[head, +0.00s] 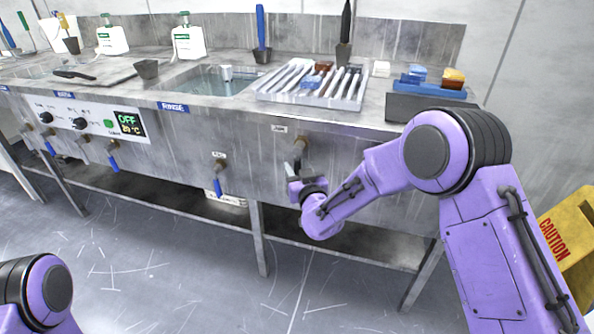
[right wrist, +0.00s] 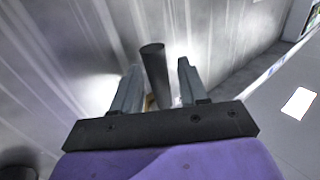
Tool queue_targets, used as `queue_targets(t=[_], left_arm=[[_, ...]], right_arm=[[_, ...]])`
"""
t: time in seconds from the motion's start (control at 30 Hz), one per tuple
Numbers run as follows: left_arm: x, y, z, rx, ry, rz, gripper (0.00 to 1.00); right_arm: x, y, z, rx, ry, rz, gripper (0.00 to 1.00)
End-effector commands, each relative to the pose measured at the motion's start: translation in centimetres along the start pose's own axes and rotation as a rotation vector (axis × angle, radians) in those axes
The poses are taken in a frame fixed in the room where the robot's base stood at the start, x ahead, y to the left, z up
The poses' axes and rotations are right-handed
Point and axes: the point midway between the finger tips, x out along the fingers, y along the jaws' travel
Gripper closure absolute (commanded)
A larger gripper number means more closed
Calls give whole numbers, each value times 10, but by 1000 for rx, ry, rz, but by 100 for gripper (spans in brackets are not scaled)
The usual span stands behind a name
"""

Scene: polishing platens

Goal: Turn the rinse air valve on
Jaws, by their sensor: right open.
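The sink bench front carries a valve (head: 301,143) below a small white label, to the right of the RINSE sign; I cannot read the label surely. My right gripper (head: 295,172) is just below and in front of this valve. In the right wrist view my right gripper (right wrist: 158,85) is open, and a dark grey cylindrical handle (right wrist: 153,65) stands between its two fingers, with a gap visible on the right side. A brass-coloured bit shows behind the handle's lower end. My left gripper is outside the view; only my left arm shows.
Another valve with a blue handle (head: 218,185) hangs to the left, below the RINSE sign (head: 173,107). The rinse basin (head: 215,80) and a rack of tools (head: 313,82) are above. A bench leg (head: 258,240) and lower shelf stand below. A yellow caution sign (head: 565,240) is at right.

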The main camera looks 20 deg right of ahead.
Motion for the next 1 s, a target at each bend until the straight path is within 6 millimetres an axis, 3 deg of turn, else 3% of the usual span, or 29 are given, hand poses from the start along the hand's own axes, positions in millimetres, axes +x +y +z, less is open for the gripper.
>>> queue_targets(t=[0.23,0.37,0.67,1.0], left_arm=[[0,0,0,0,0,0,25],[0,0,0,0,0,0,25],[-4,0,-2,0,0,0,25],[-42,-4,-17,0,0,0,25]], right_arm=[[1,0,0,0,0,0,57],[1,0,0,0,0,0,99],[1,0,-2,-12,-8,-1,100],[-6,11,-10,-155,-104,2,100]])
